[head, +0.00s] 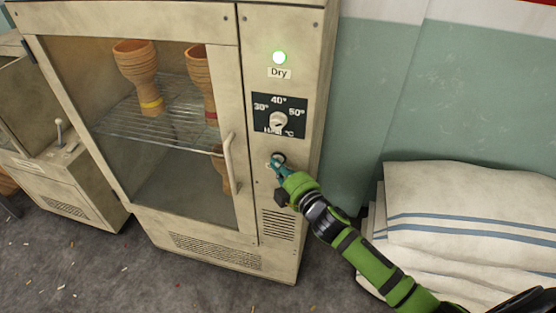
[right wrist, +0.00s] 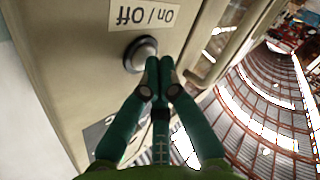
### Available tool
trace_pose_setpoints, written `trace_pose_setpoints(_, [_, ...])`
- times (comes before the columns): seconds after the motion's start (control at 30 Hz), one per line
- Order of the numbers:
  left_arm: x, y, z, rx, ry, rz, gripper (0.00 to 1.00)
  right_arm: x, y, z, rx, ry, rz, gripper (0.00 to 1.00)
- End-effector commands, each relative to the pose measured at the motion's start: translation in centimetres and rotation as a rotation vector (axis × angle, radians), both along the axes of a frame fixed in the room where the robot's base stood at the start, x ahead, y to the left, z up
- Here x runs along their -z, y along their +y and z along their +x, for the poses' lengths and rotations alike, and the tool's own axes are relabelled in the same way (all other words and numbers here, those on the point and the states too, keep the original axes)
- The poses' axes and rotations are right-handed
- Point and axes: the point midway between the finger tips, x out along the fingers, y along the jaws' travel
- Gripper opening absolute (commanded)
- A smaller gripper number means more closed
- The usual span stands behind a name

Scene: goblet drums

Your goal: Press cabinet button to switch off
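The beige drying cabinet (head: 225,20) stands upright with its glass door shut. My right gripper (head: 274,163) is at the panel by the button. In the right wrist view its fingertips (right wrist: 159,64) are together, empty, and right beside the button; I cannot tell whether they touch it. My left gripper is not in view.
The temperature dial (head: 278,121) sits above the button and the door handle (head: 230,163) to its left. Goblet drums (head: 137,70) stand inside on a wire rack (head: 150,125). Folded striped sacks (head: 470,210) lie at the right. Another machine (head: 50,160) stands at the left.

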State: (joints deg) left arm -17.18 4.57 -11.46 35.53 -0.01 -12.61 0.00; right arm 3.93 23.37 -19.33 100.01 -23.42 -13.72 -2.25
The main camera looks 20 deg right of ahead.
Motion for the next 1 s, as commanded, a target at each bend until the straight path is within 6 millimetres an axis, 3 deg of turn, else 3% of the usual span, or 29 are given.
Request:
trace_pose_setpoints(0.37, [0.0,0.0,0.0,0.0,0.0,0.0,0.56,0.0,-0.1,0.1,0.002,0.001,0.0,0.0])
trace_pose_setpoints(1.0, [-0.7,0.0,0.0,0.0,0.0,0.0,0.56,0.0,0.9,-1.5,0.0,0.003,0.002,0.0])
